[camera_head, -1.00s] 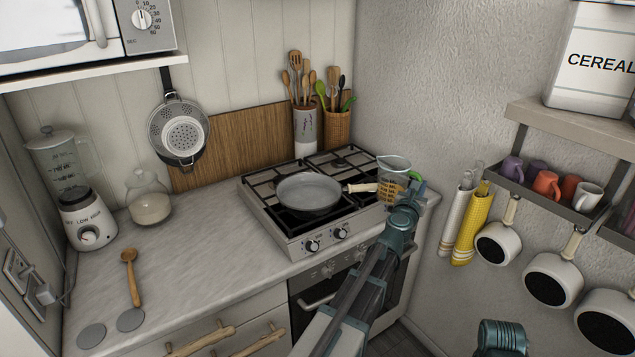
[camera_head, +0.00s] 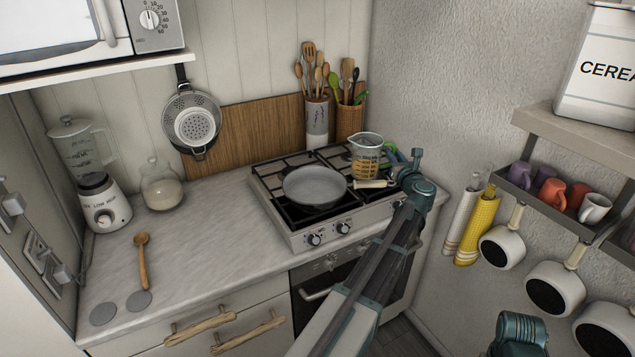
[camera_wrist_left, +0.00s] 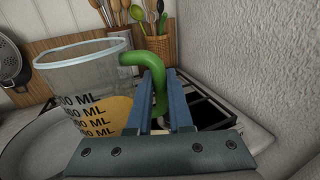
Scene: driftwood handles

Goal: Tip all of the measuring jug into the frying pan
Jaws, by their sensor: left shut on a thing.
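The clear measuring jug (camera_head: 366,156), with printed markings and a yellow-orange content low inside, is held just above the right side of the stove, close to upright. It also shows large in the left wrist view (camera_wrist_left: 85,95). My left gripper (camera_head: 397,160) is shut on the jug's green handle (camera_wrist_left: 158,85), which shows between its blue fingers. The grey frying pan (camera_head: 314,186) sits on the stove's front left, its pale handle pointing right; it looks empty. The jug is to the right of and above the pan. My right gripper is not in view; part of my right arm shows at the bottom right.
The stove (camera_head: 300,235) stands on the counter near the corner. Utensil holders (camera_head: 348,122) stand behind it. A blender (camera_head: 100,190), a glass jar (camera_head: 160,185) and a wooden spoon (camera_head: 142,260) are on the counter at left. Towels (camera_head: 473,230) and pans hang on the right wall.

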